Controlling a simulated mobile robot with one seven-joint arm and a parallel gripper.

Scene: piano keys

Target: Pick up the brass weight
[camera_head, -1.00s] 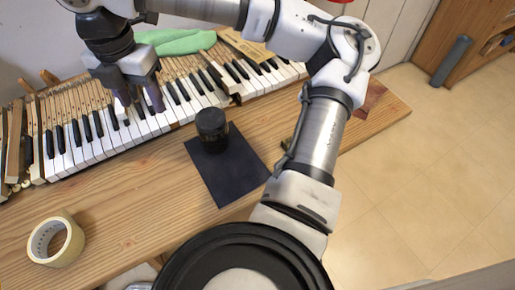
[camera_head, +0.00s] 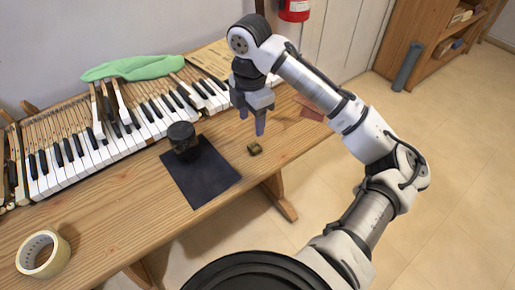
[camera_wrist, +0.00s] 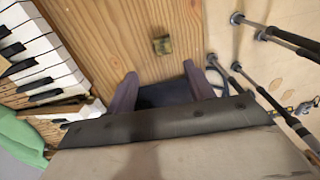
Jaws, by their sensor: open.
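The brass weight (camera_head: 254,148) is a small, dull gold block on the bare wood near the bench's front edge. My gripper (camera_head: 252,128) is open and empty, pointing down above the bench, just behind the weight in the head view. Its two purple-grey fingers (camera_wrist: 160,75) stand apart in the wrist view. The weight is apart from both fingers.
A black jar (camera_head: 182,138) stands on a dark mat (camera_head: 208,182) left of the weight. Piano keys (camera_head: 85,155) line the bench's back, with a green cloth (camera_head: 135,67) behind. A tape roll (camera_head: 43,254) lies front left. The wooden bench (camera_head: 115,215) is bare between mat and tape.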

